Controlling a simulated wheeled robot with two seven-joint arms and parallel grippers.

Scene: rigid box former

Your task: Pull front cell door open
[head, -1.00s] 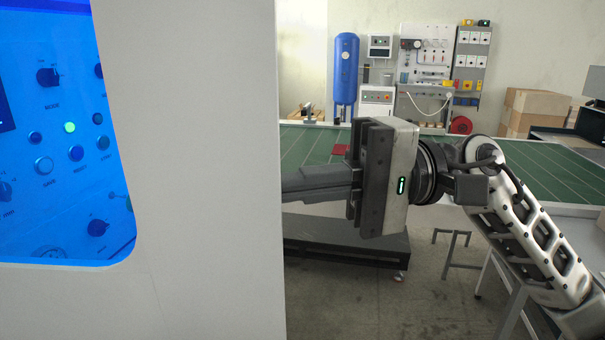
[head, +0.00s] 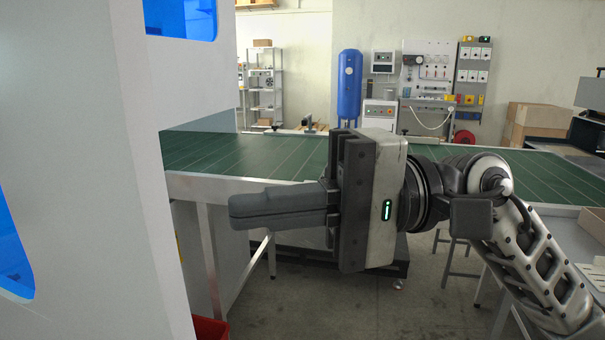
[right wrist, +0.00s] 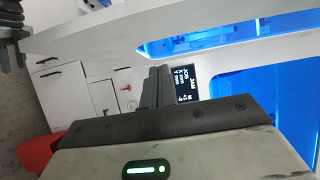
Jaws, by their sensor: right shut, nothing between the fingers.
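The white cell front (head: 75,150) fills the left of the head view, with a blue window (head: 12,240) at its lower left. A second white cell face (head: 170,85) with a blue window stands behind its edge. I cannot tell which panel is the door, and no handle shows. My right gripper (head: 235,211) points left, shut and empty, just right of the white edge; I see no contact. In the right wrist view its fingers (right wrist: 156,76) lie in front of a white frame with blue windows (right wrist: 230,35). My left gripper is not in view.
A green-topped conveyor table (head: 240,155) runs behind my right arm. A red bin (head: 208,328) stands low by the cell; a red shape shows in the wrist view too. White drawers (right wrist: 60,85) and a lit display (right wrist: 186,84) also show there. Grey floor lies open below the gripper.

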